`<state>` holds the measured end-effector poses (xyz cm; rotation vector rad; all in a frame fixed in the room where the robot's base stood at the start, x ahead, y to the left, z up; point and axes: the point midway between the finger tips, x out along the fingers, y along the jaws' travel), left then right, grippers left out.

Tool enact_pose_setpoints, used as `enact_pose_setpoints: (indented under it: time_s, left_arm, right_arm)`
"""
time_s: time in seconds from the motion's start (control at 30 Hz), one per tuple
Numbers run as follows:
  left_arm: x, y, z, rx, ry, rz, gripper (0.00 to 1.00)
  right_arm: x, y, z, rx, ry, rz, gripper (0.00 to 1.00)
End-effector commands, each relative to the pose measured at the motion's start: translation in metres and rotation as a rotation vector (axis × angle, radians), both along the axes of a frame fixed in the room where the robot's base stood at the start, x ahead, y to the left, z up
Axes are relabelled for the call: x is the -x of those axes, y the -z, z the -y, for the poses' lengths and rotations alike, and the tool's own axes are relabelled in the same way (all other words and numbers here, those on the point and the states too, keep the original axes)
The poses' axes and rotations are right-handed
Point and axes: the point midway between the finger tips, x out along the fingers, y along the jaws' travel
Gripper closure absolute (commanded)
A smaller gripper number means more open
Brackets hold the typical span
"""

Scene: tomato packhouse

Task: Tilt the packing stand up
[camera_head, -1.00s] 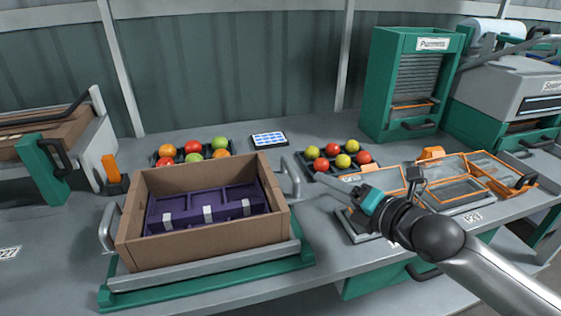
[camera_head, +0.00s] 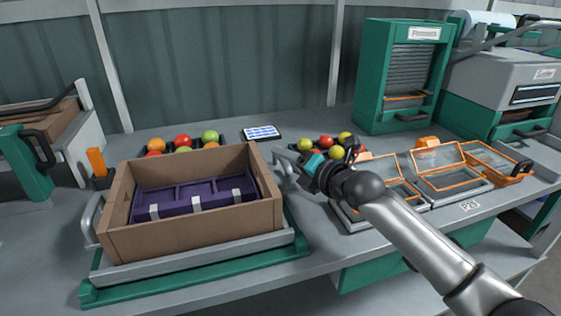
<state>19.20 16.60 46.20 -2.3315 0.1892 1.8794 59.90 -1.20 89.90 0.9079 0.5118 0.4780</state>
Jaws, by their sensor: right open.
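The packing stand (camera_head: 200,262) lies flat on the grey table, with a green base and a grey plate with a handle at each side. A brown cardboard box (camera_head: 195,230) sits on it, holding a purple tray insert (camera_head: 178,200). The stand's right handle (camera_head: 284,170) is beside the box's right wall. My right gripper (camera_head: 298,168) is open, at or just beside this right handle; I cannot tell whether the handle is between its fingers. The stand's left handle (camera_head: 88,222) is free. My left gripper is not in view.
Trays of tomatoes (camera_head: 183,143) (camera_head: 326,143) stand behind the box, with a small tablet (camera_head: 262,133) between them. Orange-framed lidded boxes (camera_head: 440,165) lie at right. A green shuttered cabinet (camera_head: 405,75) and a grey machine (camera_head: 505,80) stand at the back right.

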Motion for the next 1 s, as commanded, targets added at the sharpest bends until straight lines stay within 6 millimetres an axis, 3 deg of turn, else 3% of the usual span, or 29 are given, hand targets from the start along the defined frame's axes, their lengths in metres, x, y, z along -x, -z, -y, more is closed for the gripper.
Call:
enact_pose_setpoints:
  time_s: [0.3, 0.7, 1.0]
  left_arm:
    - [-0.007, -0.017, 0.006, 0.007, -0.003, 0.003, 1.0]
    - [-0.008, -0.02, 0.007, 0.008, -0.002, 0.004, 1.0]
    - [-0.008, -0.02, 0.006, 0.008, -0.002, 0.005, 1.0]
  right_arm:
    - [-0.018, 0.005, -0.013, -0.002, 0.001, 0.001, 0.48]
    - [-0.02, 0.005, -0.015, -0.001, 0.0, -0.001, 0.49]
    - [-0.02, 0.005, -0.015, -0.001, 0.0, -0.001, 0.83]
